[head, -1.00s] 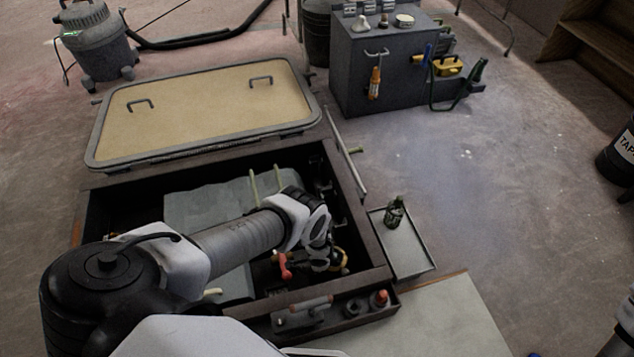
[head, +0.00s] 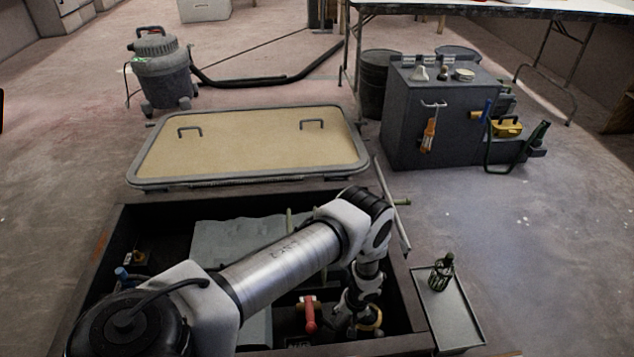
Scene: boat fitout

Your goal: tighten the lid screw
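A tan hatch lid (head: 250,146) with a grey rim and two dark handles lies flat behind the open dark box (head: 150,213). I cannot make out a lid screw. My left arm reaches across the box, and my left gripper (head: 352,314) points down inside its right part. It is beside a red-handled fitting (head: 309,314) and close to a brass-coloured ring (head: 371,321). Whether it touches either, and whether its fingers are open or shut, is hard to see. My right gripper is out of view.
A small grey tray (head: 447,315) with a dark bottle-like item (head: 441,272) stands right of the box. A grey cabinet (head: 408,140) carries an orange-handled tool (head: 428,134). A vacuum (head: 160,70) stands back left. Floor right of the tray is clear.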

